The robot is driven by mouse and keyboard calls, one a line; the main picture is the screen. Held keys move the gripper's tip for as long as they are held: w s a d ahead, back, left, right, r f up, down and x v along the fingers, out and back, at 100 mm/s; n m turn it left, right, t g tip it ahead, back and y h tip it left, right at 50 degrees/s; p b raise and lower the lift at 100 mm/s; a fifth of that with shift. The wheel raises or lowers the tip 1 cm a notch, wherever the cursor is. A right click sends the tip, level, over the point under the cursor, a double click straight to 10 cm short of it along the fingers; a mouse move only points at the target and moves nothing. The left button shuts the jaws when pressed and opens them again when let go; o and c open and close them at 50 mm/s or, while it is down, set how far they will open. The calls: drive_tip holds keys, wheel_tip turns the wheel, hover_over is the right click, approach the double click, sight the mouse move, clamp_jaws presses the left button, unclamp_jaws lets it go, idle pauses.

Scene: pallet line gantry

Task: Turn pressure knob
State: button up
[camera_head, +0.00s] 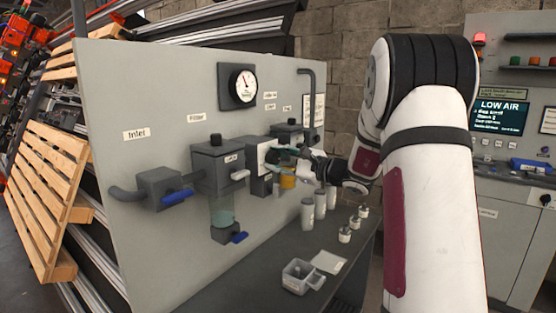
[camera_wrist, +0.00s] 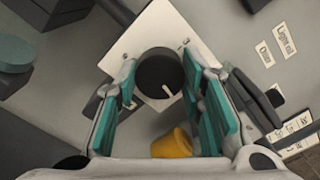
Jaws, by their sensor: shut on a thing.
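The pressure knob (camera_wrist: 157,74) is a round black knob with a white pointer mark, on a white square plate (camera_wrist: 123,47) in the wrist view. My gripper (camera_wrist: 160,68) is shut on the knob, with one teal-padded finger on each side of it. In the head view my gripper (camera_head: 297,162) is at the regulator block on the grey panel (camera_head: 150,90), where fingers and arm largely hide the knob. The round pressure gauge (camera_head: 244,86) is above and to the left; its reading is too small to tell.
A yellow part (camera_wrist: 172,145) sits close below the knob. The filter unit (camera_head: 217,165) and blue-handled valves (camera_head: 177,197) are left of my gripper. Canisters (camera_head: 308,213) and a small open box (camera_head: 298,275) stand on the dark bench. A screen (camera_head: 500,117) reads LOW AIR.

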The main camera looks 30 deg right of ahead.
drive_tip(key=m+p, duration=0.1)
drive_tip(key=m, duration=0.3)
drive_tip(key=shift+m+p, duration=0.85)
drive_tip(key=shift+m, duration=0.85)
drive_tip(key=shift+f, duration=0.1)
drive_tip(key=o, duration=1.1)
drive_tip(key=shift+o, duration=0.2)
drive_tip(key=v, duration=1.2)
